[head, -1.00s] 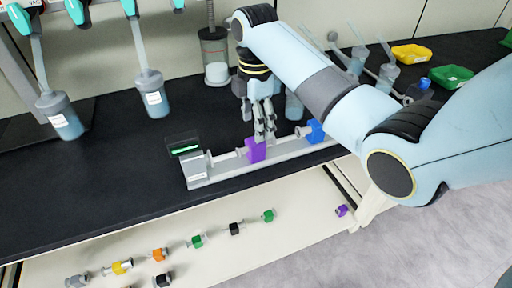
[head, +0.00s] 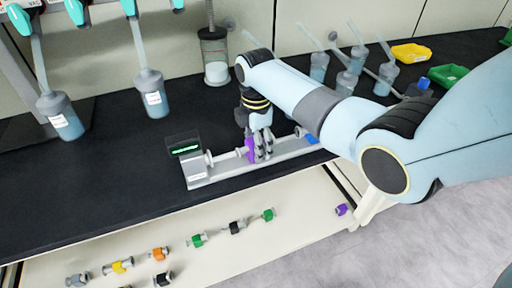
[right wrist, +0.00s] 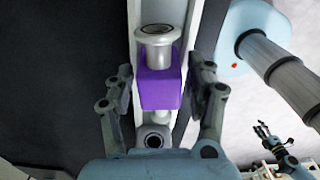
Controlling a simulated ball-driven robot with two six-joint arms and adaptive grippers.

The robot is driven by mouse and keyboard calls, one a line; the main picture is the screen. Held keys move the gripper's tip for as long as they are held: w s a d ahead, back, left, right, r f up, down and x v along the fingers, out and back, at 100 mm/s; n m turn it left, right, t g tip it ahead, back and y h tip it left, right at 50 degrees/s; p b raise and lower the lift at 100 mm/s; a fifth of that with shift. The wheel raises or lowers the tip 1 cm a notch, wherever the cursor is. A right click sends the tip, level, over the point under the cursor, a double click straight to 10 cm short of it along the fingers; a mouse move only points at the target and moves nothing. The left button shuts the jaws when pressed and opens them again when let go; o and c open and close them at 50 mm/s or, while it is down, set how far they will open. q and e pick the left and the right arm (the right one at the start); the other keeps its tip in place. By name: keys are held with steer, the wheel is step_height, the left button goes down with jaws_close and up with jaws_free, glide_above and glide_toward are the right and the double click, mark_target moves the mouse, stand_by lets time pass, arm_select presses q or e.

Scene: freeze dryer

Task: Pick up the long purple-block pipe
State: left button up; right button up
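A purple-block pipe (head: 250,146) with metal ends sits on the grey rail (head: 215,176) of the small device on the black bench. My right gripper (head: 260,152) is down over it from above. In the right wrist view the purple block (right wrist: 160,88) lies between the two fingers of the right gripper (right wrist: 160,85), with a narrow gap on each side. The fingers look open around it. A smaller purple piece (head: 341,210) lies at the right end of the lower shelf. A small claw at the lower right of the right wrist view looks like my left gripper (right wrist: 272,138), too small to judge.
The device's display box (head: 184,146) stands left of the pipe, and a blue block (head: 312,139) is to its right on the rail. Several flasks (head: 350,82) stand behind. Several coloured pipes (head: 160,254) lie on the lower shelf (head: 220,262).

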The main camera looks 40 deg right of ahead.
jaws_close()
